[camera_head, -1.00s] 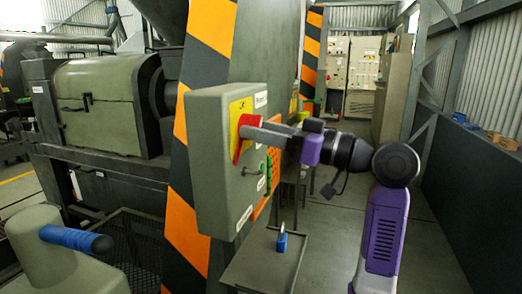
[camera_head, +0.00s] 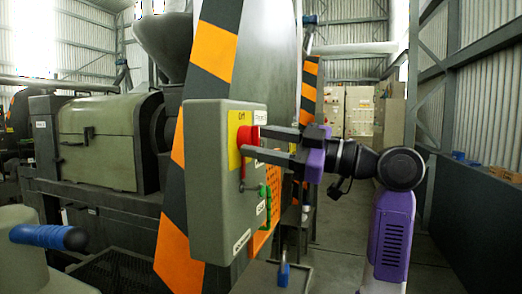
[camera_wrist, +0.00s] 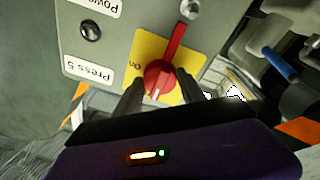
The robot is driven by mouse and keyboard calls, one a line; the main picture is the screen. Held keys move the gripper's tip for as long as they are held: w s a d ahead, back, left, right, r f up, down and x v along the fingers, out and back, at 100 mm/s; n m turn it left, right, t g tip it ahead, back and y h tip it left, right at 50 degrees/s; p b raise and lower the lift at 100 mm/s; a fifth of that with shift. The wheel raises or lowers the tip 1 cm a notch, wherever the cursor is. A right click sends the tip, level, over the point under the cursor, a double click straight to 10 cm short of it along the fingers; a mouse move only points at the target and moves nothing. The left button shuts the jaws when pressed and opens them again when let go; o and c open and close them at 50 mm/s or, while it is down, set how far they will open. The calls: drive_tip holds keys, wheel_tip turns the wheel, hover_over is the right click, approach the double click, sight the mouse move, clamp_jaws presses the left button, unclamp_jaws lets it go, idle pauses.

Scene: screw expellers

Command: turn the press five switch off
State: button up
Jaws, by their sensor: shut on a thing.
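The press five switch is a red rotary knob (camera_wrist: 159,77) with a long red handle on a yellow plate (camera_wrist: 190,88), and its red part also shows in the head view (camera_head: 247,138). An inverted "Press 5" label (camera_wrist: 89,70) sits beside it in the wrist view, and "On" is printed left of the knob. "Off" shows at the plate's top in the head view. The handle points up and slightly right in the wrist view. My gripper (camera_wrist: 160,94) is shut on the knob, one finger on each side. The fingers hide part of the plate.
The grey switch box (camera_head: 210,180) is mounted on an orange-and-black striped post (camera_head: 205,60). It also carries a dark round button (camera_wrist: 91,32) and a green control (camera_head: 265,200). Floor is open to the right of the post.

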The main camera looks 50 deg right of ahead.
idle(0.4)
drive_tip(key=o, duration=1.4)
drive_tip(key=shift+c, duration=0.2)
drive_tip(key=shift+s, duration=0.1)
drive_tip(key=v, duration=0.7)
drive_tip(key=shift+s+b, duration=0.3)
drive_tip(key=shift+s, duration=0.05)
drive_tip(key=shift+d, duration=0.15)
